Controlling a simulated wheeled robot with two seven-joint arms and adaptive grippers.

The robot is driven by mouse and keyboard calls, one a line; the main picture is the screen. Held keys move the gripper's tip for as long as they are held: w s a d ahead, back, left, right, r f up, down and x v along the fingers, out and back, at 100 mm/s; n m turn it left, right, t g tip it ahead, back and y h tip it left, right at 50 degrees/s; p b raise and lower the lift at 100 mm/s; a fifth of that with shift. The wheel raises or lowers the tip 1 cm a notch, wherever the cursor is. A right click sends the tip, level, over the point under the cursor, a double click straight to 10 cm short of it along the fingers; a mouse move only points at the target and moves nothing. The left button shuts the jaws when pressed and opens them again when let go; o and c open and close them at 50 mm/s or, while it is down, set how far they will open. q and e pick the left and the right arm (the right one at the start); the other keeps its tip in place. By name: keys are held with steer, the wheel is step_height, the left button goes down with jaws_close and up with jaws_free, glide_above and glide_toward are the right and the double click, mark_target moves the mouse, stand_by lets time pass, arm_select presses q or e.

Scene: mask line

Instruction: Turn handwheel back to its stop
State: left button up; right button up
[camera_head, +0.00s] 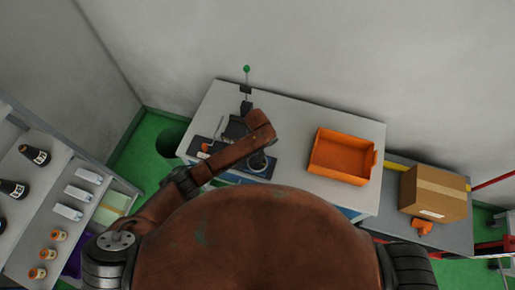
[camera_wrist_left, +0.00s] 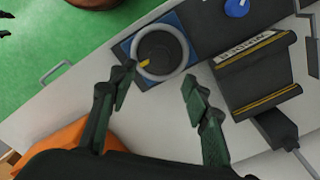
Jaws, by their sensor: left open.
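The handwheel (camera_wrist_left: 186,50) has a pale grey ring rim around a dark hub with a yellow mark. It sits on a dark and blue panel on the bench. It also shows in the head view (camera_head: 258,163), partly covered by my left arm. My left gripper (camera_wrist_left: 158,91) is open and empty. In the left wrist view its two dark fingers stand apart on the lower side of the wheel, the left fingertip close to the rim in the picture. I cannot tell whether it touches. In the head view the fingers are mostly hidden by my wrist. My right gripper does not clearly show.
A dark machine with yellow stripes and a label (camera_wrist_left: 254,75) stands beside the wheel, near a blue knob (camera_wrist_left: 237,8). An orange tray (camera_head: 337,176) sits on the bench's right part. A cardboard box (camera_head: 434,194) is farther right. A shelf with bottles (camera_head: 35,155) stands left.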

arm_select(q)
steer(key=shift+r, duration=1.7)
